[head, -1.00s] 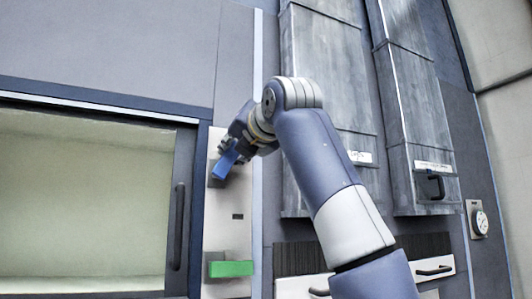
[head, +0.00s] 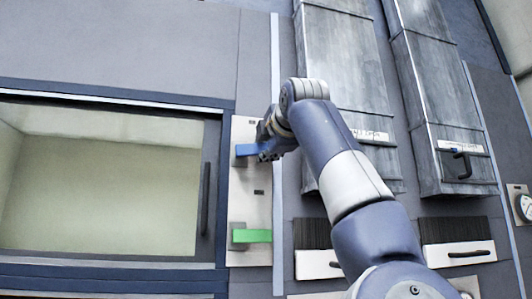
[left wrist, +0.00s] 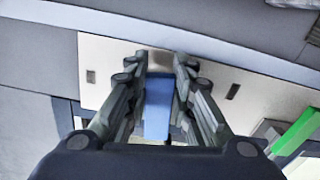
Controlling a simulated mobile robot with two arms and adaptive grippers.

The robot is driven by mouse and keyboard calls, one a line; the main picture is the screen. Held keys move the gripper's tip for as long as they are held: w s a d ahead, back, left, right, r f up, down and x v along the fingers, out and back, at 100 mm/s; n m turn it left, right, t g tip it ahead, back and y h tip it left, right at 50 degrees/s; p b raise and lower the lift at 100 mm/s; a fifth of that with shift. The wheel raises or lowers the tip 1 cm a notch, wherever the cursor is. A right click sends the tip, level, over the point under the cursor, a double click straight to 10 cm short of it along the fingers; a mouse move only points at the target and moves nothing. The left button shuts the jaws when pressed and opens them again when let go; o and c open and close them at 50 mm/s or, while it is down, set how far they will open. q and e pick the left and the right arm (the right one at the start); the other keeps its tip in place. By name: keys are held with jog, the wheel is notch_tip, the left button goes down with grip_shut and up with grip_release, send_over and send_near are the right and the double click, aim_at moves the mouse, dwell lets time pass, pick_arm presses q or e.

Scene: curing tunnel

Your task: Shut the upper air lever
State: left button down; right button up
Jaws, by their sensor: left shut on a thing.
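The upper air lever is a blue handle (head: 246,150) on a pale upright panel (head: 262,206), and it lies about level in the head view. My left gripper (head: 268,152) is at its right end. In the left wrist view the blue lever (left wrist: 158,106) sits between the two fingers of my left gripper (left wrist: 159,85), which is shut on it. The fingers and wrist hide part of the lever's right end in the head view. My right gripper is not in view.
A green lever (head: 252,236) sits lower on the same panel, also level. Left of the panel is a glazed door with a dark upright handle (head: 205,198). Right of it, metal ducts (head: 345,85) rise on the wall, one with a black handle (head: 461,165); a round gauge (head: 525,206) is at far right.

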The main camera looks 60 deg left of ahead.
pick_arm(q)
jog(key=shift+f+m+b, duration=0.35)
jog(key=shift+f+m, duration=0.05)
jog(key=shift+m, duration=0.2)
jog(key=shift+f+m+b, duration=0.15)
jog(key=shift+m+b, duration=0.15)
jog(key=shift+m, duration=0.1)
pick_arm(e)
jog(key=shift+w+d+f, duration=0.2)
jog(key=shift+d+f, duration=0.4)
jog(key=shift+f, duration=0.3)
pick_arm(q)
jog(key=c, duration=1.4)
grip_release()
jog(key=shift+o, duration=0.2)
jog(key=shift+a, duration=0.1)
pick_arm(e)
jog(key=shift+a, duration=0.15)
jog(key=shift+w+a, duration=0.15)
pick_arm(q)
jog(key=v, duration=0.7)
jog(key=shift+d, duration=0.3)
